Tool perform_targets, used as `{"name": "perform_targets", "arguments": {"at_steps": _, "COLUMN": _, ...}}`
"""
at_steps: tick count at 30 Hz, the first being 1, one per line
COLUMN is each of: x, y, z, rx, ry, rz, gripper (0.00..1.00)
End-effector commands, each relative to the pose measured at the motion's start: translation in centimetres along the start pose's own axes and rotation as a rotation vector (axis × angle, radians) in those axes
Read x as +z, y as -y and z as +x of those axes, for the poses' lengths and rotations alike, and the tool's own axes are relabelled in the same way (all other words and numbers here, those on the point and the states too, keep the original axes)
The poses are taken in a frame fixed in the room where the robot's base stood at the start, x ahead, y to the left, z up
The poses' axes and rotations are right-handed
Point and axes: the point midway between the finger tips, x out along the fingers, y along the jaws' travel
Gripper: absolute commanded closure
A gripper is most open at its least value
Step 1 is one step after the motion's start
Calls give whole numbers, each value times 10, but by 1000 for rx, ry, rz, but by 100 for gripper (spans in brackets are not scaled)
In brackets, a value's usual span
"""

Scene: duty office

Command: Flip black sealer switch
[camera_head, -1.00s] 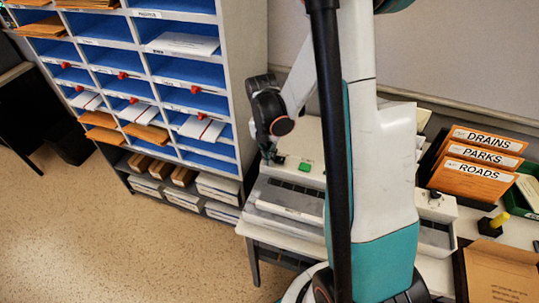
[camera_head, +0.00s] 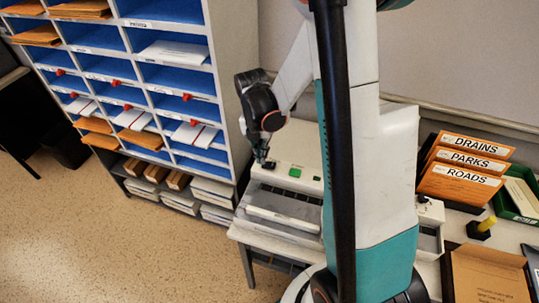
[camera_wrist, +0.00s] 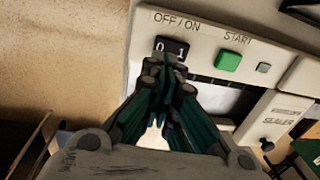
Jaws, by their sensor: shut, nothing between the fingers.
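The black sealer switch (camera_wrist: 172,47) sits under the "OFF/ON" label on the sealer's white panel in the wrist view, with "0" and "1" marks showing. My gripper (camera_wrist: 166,68) is shut and empty, its fingertips at the lower edge of the switch and hiding part of it. I cannot tell whether they touch it, or which way the rocker is tilted. In the head view my gripper (camera_head: 265,163) is at the left end of the sealer (camera_head: 312,150), over the switch area. A green START button (camera_wrist: 228,61) is right of the switch.
A pigeonhole shelf (camera_head: 228,90) stands close on the left of the sealer. A small grey-green button (camera_wrist: 264,68) is beside START.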

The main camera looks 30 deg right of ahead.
Motion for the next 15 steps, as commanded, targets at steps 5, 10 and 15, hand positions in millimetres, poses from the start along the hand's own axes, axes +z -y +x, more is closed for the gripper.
{"name": "perform_targets", "arguments": {"at_steps": 5, "x": -3, "y": -7, "z": -45, "rx": 0, "ry": 0, "rz": -1, "gripper": 100}}
{"name": "perform_targets", "arguments": {"at_steps": 10, "x": -3, "y": -11, "z": -77, "rx": 0, "ry": 0, "rz": 0, "gripper": 100}}
{"name": "perform_targets", "arguments": {"at_steps": 15, "x": -2, "y": -13, "z": -98, "rx": 0, "ry": 0, "rz": 0, "gripper": 100}}
